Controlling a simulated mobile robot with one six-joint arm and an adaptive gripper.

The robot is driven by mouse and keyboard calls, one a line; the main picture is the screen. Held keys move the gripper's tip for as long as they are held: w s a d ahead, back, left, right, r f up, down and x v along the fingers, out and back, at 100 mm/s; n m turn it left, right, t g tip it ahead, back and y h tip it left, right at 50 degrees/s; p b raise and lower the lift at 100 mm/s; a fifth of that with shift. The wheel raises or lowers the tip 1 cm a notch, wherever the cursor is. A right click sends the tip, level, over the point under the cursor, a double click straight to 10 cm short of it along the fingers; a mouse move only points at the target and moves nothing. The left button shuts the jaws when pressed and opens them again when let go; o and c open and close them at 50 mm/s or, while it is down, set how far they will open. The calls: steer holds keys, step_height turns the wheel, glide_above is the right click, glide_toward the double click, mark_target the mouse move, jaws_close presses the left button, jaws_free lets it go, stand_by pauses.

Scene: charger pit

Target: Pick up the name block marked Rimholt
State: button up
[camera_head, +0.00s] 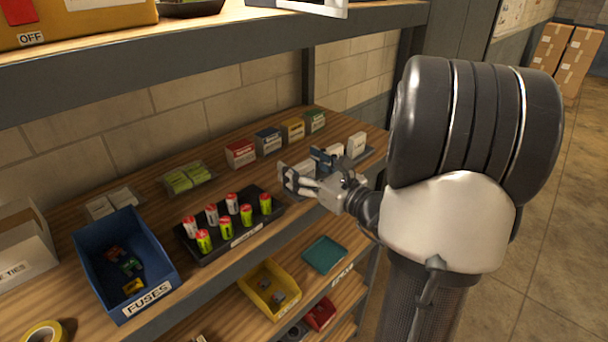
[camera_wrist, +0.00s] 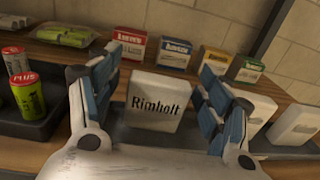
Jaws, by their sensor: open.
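The white name block marked Rimholt (camera_wrist: 157,103) stands upright in the middle of the wrist view, its lettering facing me. My gripper (camera_wrist: 160,78) is open, with one blue-padded finger to the left of the block and one to the right. Gaps show between block and fingers; I cannot tell exact depth. In the head view my gripper (camera_head: 310,178) is over the shelf's right part and mostly hides this block. Two other white blocks, one at the right (camera_head: 357,144) and one nearer my gripper (camera_head: 336,151), stand on the same dark tray (camera_head: 367,154).
Small coloured boxes (camera_head: 240,153) stand in a row behind. A black tray of batteries (camera_head: 262,226) lies left of my gripper, with a blue FUSES bin (camera_head: 150,300) further left. An upper shelf (camera_head: 220,52) runs overhead. Lower bins (camera_head: 268,290) sit below the front edge.

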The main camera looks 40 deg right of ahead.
steer(key=shift+c, duration=0.3)
steer(key=c, duration=1.1)
